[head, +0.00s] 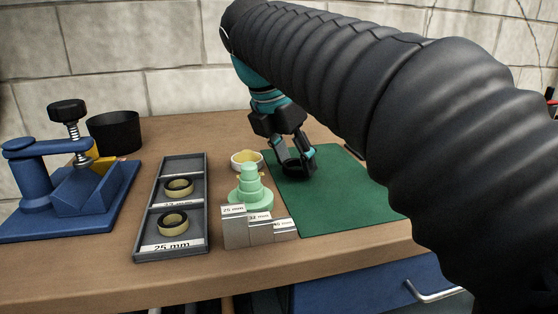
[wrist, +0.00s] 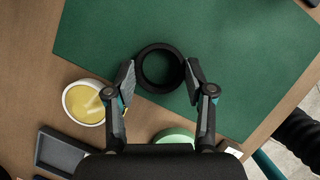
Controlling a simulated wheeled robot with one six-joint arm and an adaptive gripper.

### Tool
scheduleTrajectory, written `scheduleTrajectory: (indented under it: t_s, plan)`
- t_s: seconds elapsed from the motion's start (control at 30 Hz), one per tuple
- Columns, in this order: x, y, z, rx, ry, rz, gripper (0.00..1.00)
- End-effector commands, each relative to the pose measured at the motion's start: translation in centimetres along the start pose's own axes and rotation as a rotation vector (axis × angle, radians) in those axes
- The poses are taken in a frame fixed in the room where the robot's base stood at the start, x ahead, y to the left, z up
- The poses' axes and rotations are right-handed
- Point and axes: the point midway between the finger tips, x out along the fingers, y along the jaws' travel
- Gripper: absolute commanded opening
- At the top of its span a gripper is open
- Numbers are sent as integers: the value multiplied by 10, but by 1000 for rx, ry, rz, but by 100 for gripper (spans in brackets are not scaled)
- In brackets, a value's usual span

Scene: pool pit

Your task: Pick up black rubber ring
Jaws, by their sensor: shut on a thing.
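The black rubber ring (wrist: 158,90) lies flat between the two finger pads of my gripper (wrist: 160,67) in the wrist view, over the green mat (wrist: 220,30). The pads press on its left and right outer sides. In the head view my gripper (head: 297,163) points down at the left part of the green mat (head: 345,205), and the ring is a dark shape among the fingers. I cannot tell whether the ring touches the mat or is slightly above it.
A cream dish (head: 246,160) with yellow contents and a green stepped cone (head: 250,190) stand just left of the mat. Marked grey steps (head: 235,232) stand in front. A grey tray (head: 190,248) holds two rings. A blue clamp fixture (head: 85,195) and black cup (head: 115,132) are farther left.

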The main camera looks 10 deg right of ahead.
Motion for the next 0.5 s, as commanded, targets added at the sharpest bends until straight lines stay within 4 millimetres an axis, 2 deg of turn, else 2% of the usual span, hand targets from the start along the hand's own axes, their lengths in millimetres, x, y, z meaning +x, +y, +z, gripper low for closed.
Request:
scheduleTrajectory:
  t_s: [0.23,0.5]
  plan:
    - [-36,1,16,0,-1,2,36]
    - [-57,-55,53,7,-1,1,36]
